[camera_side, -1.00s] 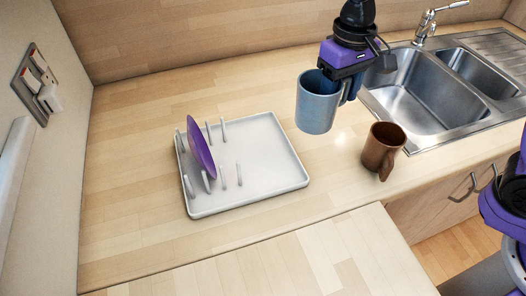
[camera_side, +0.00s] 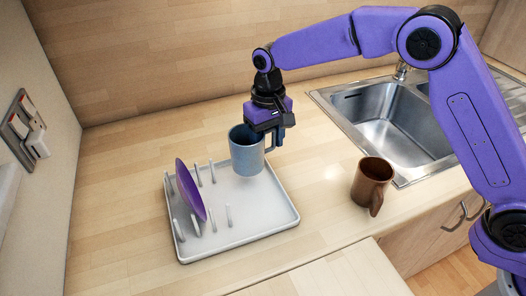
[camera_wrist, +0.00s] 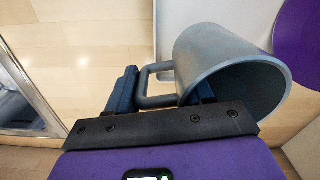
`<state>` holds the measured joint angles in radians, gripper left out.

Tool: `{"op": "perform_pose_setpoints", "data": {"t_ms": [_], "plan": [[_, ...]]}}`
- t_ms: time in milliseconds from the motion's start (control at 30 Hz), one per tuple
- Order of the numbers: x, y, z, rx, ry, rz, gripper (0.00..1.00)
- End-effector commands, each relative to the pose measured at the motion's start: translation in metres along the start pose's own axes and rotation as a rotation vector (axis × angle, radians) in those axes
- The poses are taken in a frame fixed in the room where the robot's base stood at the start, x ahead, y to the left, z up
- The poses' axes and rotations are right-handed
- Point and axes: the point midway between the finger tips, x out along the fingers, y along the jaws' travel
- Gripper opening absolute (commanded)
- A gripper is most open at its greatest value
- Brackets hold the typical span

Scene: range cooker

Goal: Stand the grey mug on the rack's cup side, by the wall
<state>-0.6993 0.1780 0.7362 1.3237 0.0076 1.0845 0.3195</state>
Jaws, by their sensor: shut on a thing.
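The grey-blue mug (camera_side: 247,152) is upright in my gripper (camera_side: 272,136), over the back right part of the white rack (camera_side: 262,213). In the wrist view the mug (camera_wrist: 222,62) has its handle between the jaws of my gripper (camera_wrist: 165,88), which is shut on it. In the side view the mug's base looks close to the rack floor; I cannot tell whether it touches. The rack's open right side has no pegs. A purple plate (camera_side: 190,190) stands on edge among the pegs on the left; part of it (camera_wrist: 303,30) also shows in the wrist view.
A brown mug (camera_side: 371,183) stands on the counter right of the rack. The steel sink (camera_side: 385,115) is behind it. The wooden back wall (camera_side: 170,60) rises behind the counter, and a wall socket (camera_side: 32,135) is at left.

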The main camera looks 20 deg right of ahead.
Motion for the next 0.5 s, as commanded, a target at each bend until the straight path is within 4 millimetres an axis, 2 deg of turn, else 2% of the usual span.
{"op": "perform_pose_setpoints", "data": {"t_ms": [300, 500], "plan": [[0.014, -0.004, -0.012, 0.000, 0.002, -0.001, 0.00], [0.041, -0.004, -0.012, 0.000, 0.000, 0.000, 0.00]]}}
